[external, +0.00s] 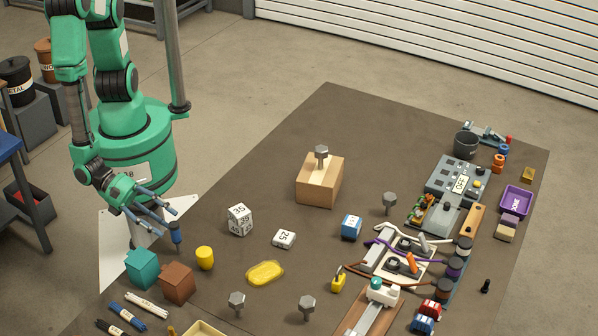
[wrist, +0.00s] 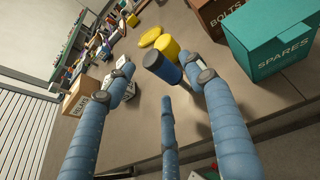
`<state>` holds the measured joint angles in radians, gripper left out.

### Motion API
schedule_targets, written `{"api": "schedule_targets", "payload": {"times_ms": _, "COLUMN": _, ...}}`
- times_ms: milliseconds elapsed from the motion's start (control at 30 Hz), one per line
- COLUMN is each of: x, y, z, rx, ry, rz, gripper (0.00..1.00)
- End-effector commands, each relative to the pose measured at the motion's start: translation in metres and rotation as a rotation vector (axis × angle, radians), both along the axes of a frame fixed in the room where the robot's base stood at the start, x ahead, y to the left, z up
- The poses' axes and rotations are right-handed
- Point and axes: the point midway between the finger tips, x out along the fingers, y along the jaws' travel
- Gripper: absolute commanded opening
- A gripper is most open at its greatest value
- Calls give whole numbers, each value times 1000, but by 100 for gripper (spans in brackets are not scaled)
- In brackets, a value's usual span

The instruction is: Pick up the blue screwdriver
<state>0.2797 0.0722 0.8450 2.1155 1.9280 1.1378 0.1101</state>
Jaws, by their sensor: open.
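A short blue cylinder with a dark end (external: 177,233), which looks like the blue screwdriver's handle, stands near the table's left edge. No shaft shows, so I cannot be sure of it. It also shows in the wrist view (wrist: 164,68), tilted, its grey end towards the camera. My gripper (external: 165,217) has its blue jointed fingers spread and empty, just up and left of the cylinder in the external view. In the wrist view, my gripper (wrist: 166,78) has the cylinder between its left and right fingers, nearer the right one. Contact cannot be told.
A teal SPARES box (wrist: 268,45) and a brown BOLTS box (wrist: 212,14) stand close by. A yellow cylinder (external: 205,257), a yellow oval (external: 265,273) and a numbered white cube (external: 239,219) are nearby. Marker-like sticks (external: 147,304) lie in front.

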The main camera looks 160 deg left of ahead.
Motion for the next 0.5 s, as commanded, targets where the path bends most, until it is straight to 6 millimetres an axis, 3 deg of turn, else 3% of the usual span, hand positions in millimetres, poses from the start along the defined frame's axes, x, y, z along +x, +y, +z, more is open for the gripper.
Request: {"api": "schedule_targets", "payload": {"times_ms": 500, "x": 24, "y": 33, "z": -17, "rx": 0, "ry": 0, "rz": 2, "gripper": 54}}
